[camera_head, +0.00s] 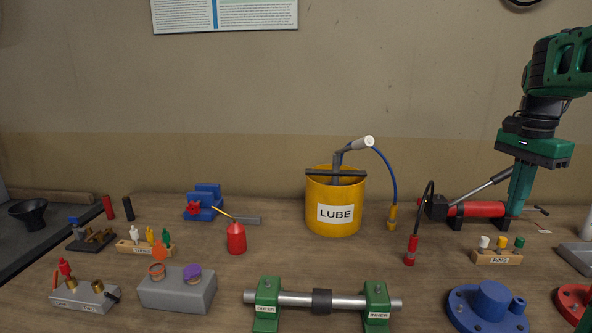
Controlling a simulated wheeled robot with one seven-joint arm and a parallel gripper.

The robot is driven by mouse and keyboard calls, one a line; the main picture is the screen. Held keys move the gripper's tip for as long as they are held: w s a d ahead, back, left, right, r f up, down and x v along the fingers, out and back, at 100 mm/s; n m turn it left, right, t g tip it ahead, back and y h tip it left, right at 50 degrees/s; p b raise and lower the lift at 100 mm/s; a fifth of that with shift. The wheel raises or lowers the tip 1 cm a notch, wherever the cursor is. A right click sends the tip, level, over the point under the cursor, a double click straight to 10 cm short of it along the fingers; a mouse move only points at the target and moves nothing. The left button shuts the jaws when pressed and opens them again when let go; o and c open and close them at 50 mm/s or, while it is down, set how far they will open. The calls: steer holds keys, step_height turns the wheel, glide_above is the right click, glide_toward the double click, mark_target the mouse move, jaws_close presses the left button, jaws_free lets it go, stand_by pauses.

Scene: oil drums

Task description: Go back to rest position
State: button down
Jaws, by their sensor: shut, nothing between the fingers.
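My gripper (514,208) is at the right, at the end of my green and black arm, pointing down with its fingers together. Its fingertips overlap the right end of a red grease gun (478,209) that lies on black supports. I cannot tell from this view whether they touch it. Nothing shows between the fingers.
A yellow LUBE drum (318,192) with a blue hose stands left of the gun. A pin block (497,257), a blue flange (487,305) and a shaft on green stands (340,302) are in front. Small tools crowd the left; free wood lies mid-bench.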

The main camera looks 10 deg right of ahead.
steer(key=c, duration=2.2)
jaws_free()
steer(key=s+a+f+n, duration=0.3)
steer(key=s+a+f, duration=0.1)
steer(key=s+f, duration=0.1)
steer(key=s+a+f+n, duration=0.4)
steer(key=s+f, duration=0.1)
steer(key=s, duration=0.2)
steer(key=s+a+f+n, duration=0.3)
steer(key=s+a+f, duration=0.2)
steer(key=s, duration=0.2)
steer(key=shift+f+n+y, duration=0.3)
steer(key=shift+y, duration=0.1)
steer(key=shift+o, duration=1.4)
steer(key=shift+s+a+f, duration=0.15)
steer(key=shift+s+f, duration=0.05)
